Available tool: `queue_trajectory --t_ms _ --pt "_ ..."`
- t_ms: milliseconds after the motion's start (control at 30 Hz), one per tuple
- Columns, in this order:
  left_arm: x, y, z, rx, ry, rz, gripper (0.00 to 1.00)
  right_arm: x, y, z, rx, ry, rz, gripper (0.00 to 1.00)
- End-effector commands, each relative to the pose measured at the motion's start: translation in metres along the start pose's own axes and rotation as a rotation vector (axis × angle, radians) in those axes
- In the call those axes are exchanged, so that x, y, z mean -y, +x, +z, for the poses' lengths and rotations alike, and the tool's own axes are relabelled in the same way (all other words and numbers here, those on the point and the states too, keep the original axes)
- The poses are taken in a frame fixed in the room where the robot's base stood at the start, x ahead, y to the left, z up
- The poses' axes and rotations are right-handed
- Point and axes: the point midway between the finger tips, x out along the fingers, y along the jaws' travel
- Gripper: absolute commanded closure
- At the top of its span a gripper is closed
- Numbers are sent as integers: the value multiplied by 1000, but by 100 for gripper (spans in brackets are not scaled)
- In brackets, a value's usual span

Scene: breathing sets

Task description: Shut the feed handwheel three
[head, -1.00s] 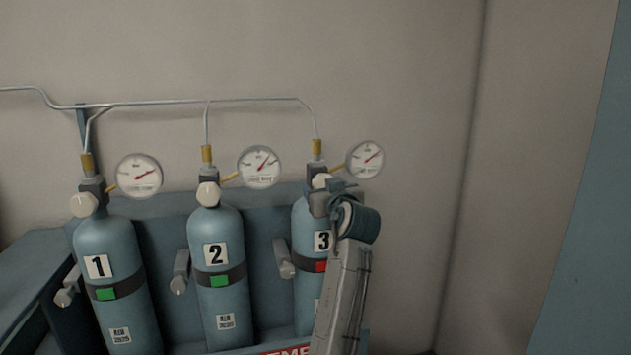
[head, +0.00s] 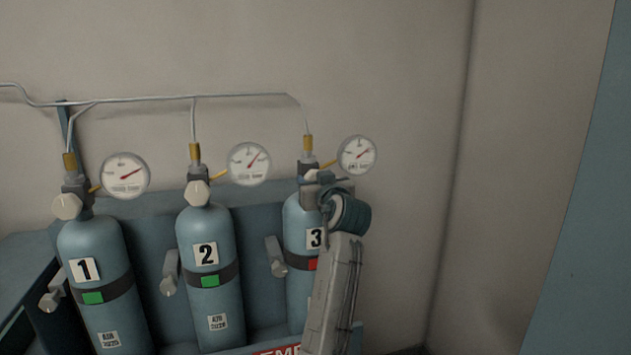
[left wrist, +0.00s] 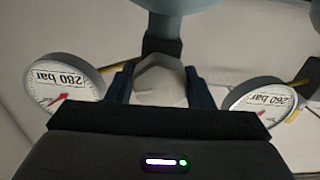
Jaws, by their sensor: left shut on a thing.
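Cylinder three (head: 299,232) is blue, with a "3" label and a red tag on its dark band. Its pale feed handwheel (head: 312,177) sits at the neck, mostly hidden behind my left gripper (head: 318,183) in the head view. In the left wrist view the faceted handwheel (left wrist: 160,80) sits between the two dark fingers of my left gripper (left wrist: 160,88), which is shut on it. The gauge of cylinder three (head: 357,155) stands to the right of the neck. My right gripper is not in view.
Cylinder one (head: 95,270) and cylinder two (head: 207,265) stand to the left with green tags, their own handwheels and gauges. A thin pipe (head: 235,96) runs above along the wall. The wall (head: 420,150) at the right is bare.

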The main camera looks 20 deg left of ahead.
Motion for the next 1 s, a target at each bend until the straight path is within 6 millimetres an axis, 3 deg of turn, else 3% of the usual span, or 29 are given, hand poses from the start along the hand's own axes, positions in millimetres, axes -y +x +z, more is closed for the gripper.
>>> queue_trajectory --t_ms 267,500,1000 --pt "1 1 -1 2 165 -2 75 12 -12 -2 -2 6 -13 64" --pt "1 1 -2 1 348 -2 75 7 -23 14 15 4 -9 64" --pt "1 1 0 1 572 -2 75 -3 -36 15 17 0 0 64"
